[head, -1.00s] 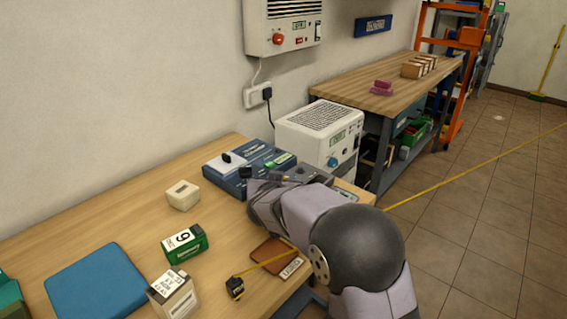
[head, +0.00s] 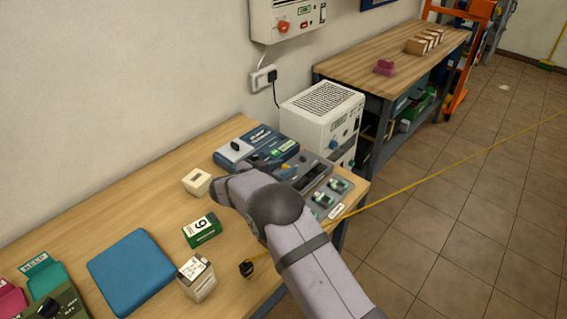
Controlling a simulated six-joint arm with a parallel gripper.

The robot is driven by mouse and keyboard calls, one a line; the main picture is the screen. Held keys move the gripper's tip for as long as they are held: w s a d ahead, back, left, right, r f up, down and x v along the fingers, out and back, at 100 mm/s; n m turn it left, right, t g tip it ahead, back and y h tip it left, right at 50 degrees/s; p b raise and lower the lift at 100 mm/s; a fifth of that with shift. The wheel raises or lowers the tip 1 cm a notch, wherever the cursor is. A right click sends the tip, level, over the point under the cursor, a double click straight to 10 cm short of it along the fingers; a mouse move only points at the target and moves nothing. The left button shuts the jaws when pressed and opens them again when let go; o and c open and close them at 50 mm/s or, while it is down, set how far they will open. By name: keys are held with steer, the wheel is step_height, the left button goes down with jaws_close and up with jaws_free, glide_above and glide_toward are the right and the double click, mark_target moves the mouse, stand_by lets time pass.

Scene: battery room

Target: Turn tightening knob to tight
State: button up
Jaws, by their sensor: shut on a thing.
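A blue instrument (head: 228,157) with a grey label stands at the back of the near bench. A dark upright knob (head: 235,146) sits on its left part. My gripper (head: 259,163) is at the instrument's front edge, low and small in the head view, partly behind my wrist. It is shut on what looks like the tightening knob, which my gripper and wrist mostly hide. I cannot read the knob's setting or its marks.
A grey panel (head: 313,170) lies right of my gripper, with a white power unit (head: 322,112) behind. A cream block (head: 197,181), a green battery (head: 202,230), a cream battery (head: 197,278) and a blue mat (head: 132,272) lie left of my arm. A yellow tape runs off right.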

steer(key=shift+m+g+h, duration=0.3)
steer(key=shift+m+g, duration=0.1)
steer(key=o, duration=1)
steer(key=shift+o, duration=0.2)
steer(key=shift+a, duration=0.1)
steer(key=shift+b+v, duration=0.55)
steer(key=shift+v, duration=3.05)
